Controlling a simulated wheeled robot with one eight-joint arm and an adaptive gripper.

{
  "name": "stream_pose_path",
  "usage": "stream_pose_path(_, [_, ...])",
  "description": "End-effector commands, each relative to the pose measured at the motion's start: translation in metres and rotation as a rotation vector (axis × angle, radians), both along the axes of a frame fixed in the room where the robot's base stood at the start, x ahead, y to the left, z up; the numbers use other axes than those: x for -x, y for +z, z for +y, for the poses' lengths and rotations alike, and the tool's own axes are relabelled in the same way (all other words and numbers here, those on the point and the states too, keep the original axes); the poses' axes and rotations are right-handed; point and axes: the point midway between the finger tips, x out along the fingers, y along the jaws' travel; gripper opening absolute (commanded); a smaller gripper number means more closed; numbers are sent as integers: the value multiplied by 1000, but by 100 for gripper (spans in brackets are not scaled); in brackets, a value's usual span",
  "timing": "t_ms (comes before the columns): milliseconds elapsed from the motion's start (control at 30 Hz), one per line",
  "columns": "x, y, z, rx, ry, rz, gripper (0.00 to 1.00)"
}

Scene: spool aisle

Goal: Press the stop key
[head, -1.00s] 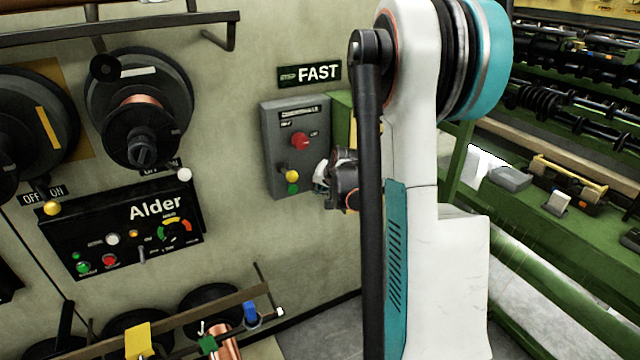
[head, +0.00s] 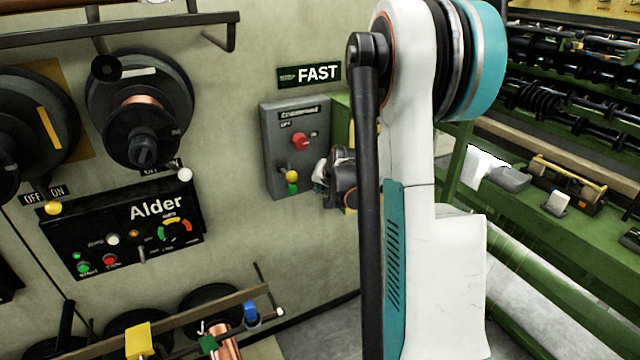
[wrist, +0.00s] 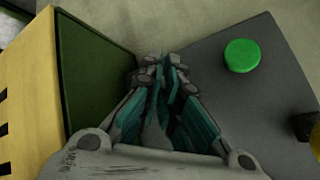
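A grey control box (head: 268,150) on the wall carries a red knob (head: 300,141), a yellow knob (head: 292,175) and a green button (head: 293,188). The lettering there is too small to read surely. The black Alder panel (head: 165,228) has a red button (head: 110,260) beside a green one (head: 83,267); I cannot tell which red control is the stop key. My gripper (head: 320,175) is just right of the box's lower part. In the wrist view my gripper (wrist: 162,72) has its fingers together and empty, left of the green button (wrist: 242,55). Contact with the box is unclear.
A green and yellow cabinet (wrist: 85,80) stands close at the gripper's left in the wrist view. Wire spools (head: 138,105) hang at left, with a rail (head: 180,325) below. A green machine (head: 570,150) is at right. A FAST sign (head: 310,74) is above the box.

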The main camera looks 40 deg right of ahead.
Motion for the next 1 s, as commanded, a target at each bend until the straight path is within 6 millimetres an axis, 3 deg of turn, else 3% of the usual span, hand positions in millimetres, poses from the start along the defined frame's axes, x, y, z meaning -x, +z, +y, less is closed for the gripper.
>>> stream_pose_path(367, [0,0,0,2,0,-5,0])
stream_pose_path(1000, [56,-1,13,1,-2,-1,0])
